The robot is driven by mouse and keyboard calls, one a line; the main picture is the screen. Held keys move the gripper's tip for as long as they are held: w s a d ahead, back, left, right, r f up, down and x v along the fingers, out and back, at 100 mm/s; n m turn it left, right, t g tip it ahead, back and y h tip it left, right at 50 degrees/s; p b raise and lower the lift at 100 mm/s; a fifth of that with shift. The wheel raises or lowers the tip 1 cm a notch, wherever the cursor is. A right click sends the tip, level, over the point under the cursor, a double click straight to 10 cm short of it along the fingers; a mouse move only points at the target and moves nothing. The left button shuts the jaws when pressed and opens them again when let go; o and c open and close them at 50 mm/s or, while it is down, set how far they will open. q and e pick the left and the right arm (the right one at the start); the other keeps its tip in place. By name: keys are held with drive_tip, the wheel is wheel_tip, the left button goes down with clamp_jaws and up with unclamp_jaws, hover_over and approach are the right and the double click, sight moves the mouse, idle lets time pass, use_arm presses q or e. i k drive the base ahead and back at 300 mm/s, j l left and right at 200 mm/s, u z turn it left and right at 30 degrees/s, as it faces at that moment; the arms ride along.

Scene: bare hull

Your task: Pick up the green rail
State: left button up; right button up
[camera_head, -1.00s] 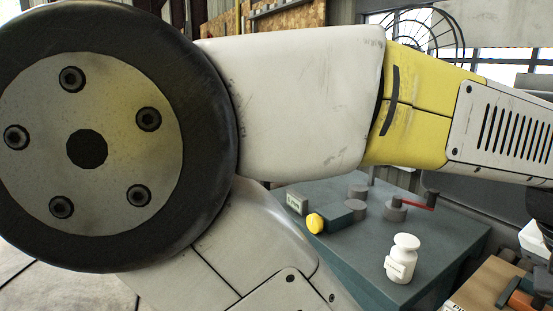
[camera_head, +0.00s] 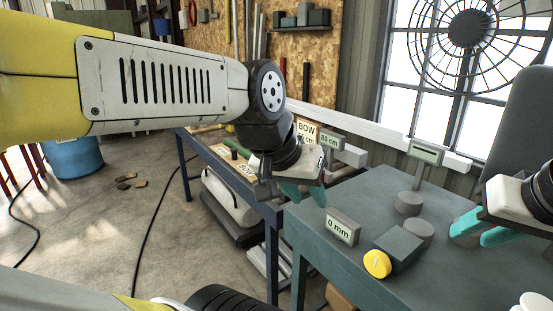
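A small green bar (camera_head: 237,148), perhaps the green rail, lies on the wooden-topped bench left of centre; it is small and I cannot be sure of it. My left gripper (camera_head: 303,196) has teal fingers pointing down. It hangs in front of the bench's right end and near the left edge of the grey-green table, to the right of the green bar and apart from it. Its fingers look parted and empty. My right gripper (camera_head: 482,232) is at the right, over the grey-green table. Its teal fingers are apart, with nothing seen held, close to a grey cylinder.
The grey-green table (camera_head: 320,235) bears a "0 mm" display (camera_head: 342,227), a yellow-knobbed box (camera_head: 402,247) and grey cylinders (camera_head: 408,203). A long white beam (camera_head: 385,136) runs behind. A blue drum (camera_head: 75,158) stands left. The floor between is mostly open.

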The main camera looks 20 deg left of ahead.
sight(244, 151)
drive_tip(key=i+j+u, duration=0.3)
drive_tip(key=j+u, duration=0.2)
drive_tip(key=i+j+u, duration=0.3)
drive_tip(key=u, duration=0.15)
drive_tip(key=i+l+z, duration=0.15)
drive_tip(key=z, duration=1.85)
drive_tip(key=k+u, duration=0.1)
drive_tip(key=u, duration=1.75)
drive_tip(key=i+u, duration=0.15)
drive_tip(key=i+j+z, duration=0.15)
drive_tip(key=i+j, duration=0.55)
drive_tip(key=i+j+z, duration=0.1)
drive_tip(key=i+j, duration=0.6)
drive_tip(key=j, duration=0.15)
